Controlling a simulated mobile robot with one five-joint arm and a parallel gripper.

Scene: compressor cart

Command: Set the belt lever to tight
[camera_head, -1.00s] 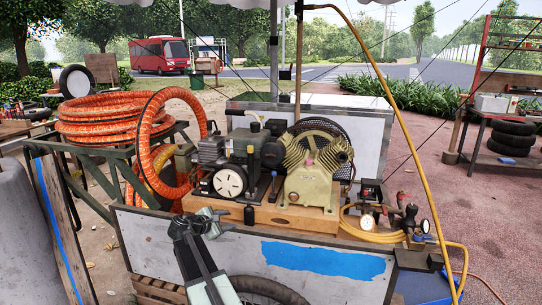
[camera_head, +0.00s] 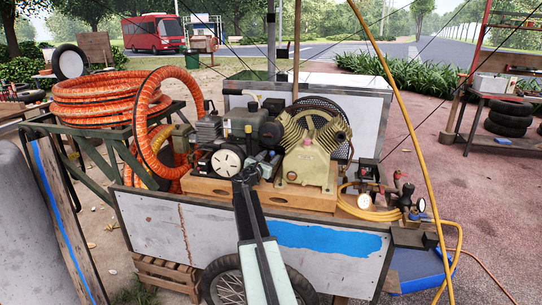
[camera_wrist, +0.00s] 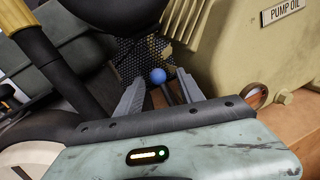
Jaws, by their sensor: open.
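A blue ball knob (camera_wrist: 158,76) on a short dark rod, which looks like the belt lever, shows in the wrist view. It stands between and just beyond the two grey fingers of my gripper (camera_wrist: 158,92). The fingers are open, one on each side of the knob; I cannot tell whether either touches it. In the head view my gripper (camera_head: 266,162) reaches between the engine and the tan compressor pump (camera_head: 307,158), and the knob is hidden there. No tight or loose marking is readable.
A dark mesh guard (camera_wrist: 150,55) lies behind the knob. The engine with its white dial (camera_head: 227,160) is on the left. A gauge and hoses (camera_head: 366,201) sit at right.

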